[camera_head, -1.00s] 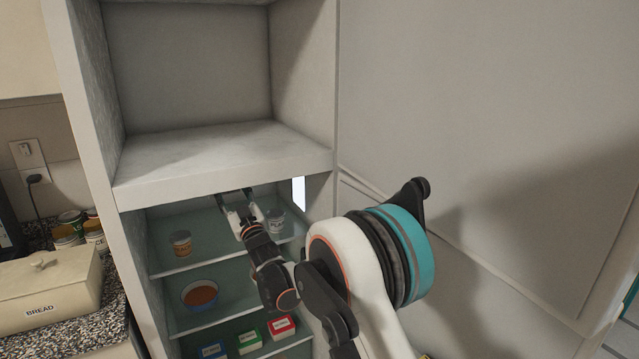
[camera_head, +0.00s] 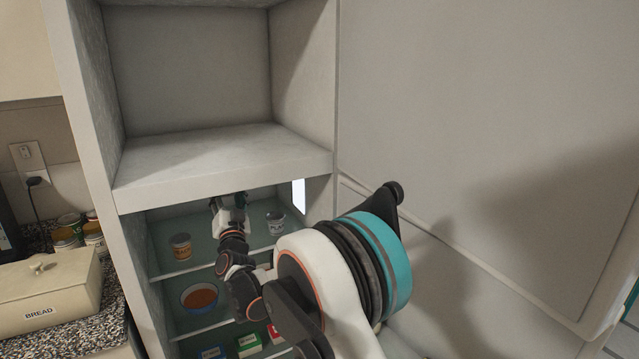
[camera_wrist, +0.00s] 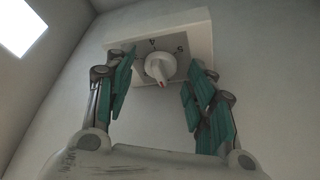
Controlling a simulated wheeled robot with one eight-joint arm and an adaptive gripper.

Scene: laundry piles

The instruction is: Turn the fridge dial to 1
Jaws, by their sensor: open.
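In the head view my gripper (camera_head: 229,200) reaches inside the open fridge, above the top glass shelf, and the dial is hidden there.
On the top glass shelf (camera_head: 172,262), a jar (camera_head: 180,246) stands left of my arm and a white cup (camera_head: 275,223) right of it. A bowl (camera_head: 200,298) sits below, with boxes (camera_head: 249,344) lower still. The fridge's side walls are close.

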